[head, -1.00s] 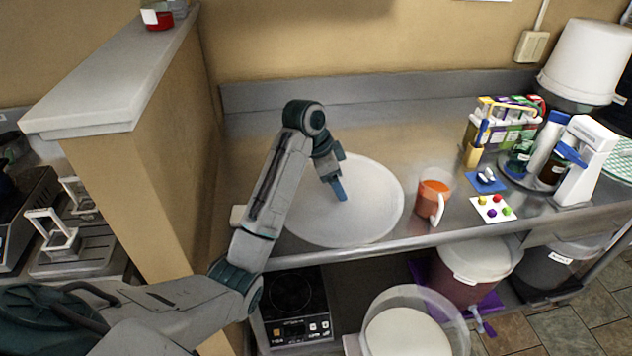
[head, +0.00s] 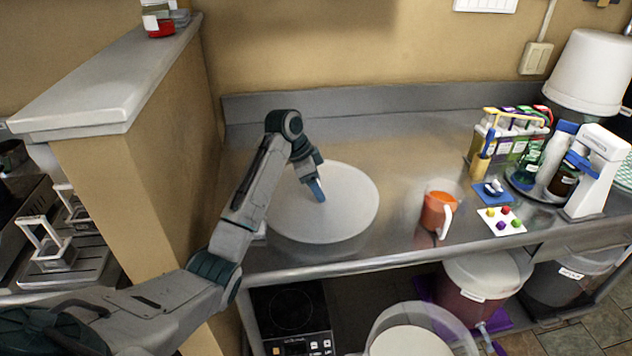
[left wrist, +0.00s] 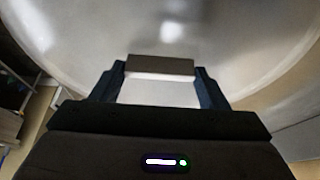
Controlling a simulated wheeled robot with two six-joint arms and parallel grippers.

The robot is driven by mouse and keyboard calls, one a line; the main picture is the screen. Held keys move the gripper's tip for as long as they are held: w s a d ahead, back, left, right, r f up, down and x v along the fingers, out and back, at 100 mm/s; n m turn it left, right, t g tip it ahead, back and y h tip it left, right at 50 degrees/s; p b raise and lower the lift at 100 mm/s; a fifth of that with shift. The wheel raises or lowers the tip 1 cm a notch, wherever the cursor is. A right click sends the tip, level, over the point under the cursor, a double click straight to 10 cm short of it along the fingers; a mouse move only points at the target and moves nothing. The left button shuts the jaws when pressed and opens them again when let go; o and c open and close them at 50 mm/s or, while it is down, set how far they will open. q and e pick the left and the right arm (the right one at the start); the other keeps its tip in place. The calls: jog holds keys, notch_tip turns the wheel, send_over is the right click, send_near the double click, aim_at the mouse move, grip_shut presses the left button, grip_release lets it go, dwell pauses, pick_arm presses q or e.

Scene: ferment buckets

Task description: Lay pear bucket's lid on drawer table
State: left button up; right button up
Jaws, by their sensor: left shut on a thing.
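A round pale lid (head: 352,205) is over the left part of the steel drawer table (head: 400,140). My left gripper (head: 319,192) is shut on the lid from above. In the left wrist view the lid (left wrist: 245,55) fills most of the picture. A brown bar-like grip (left wrist: 160,65) sits between the fingers of my left gripper (left wrist: 160,88). A blurred band shows under the lid's front edge, so I cannot tell whether it touches the table. An open clear-rimmed bucket (head: 378,330) with pale contents stands below the table front; its label is not visible. My right gripper is not in view.
A jug of orange liquid (head: 436,212) stands right of the lid. Further right are a card with coloured balls (head: 501,221), a bottle rack (head: 510,135) and a white device (head: 598,172). A tan partition wall (head: 150,180) bounds the left. A lidded bucket (head: 480,280) is underneath.

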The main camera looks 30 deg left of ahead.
pick_arm(q)
jog(key=shift+f, duration=0.45)
jog(key=o, duration=1.2)
jog(key=shift+c, duration=0.2)
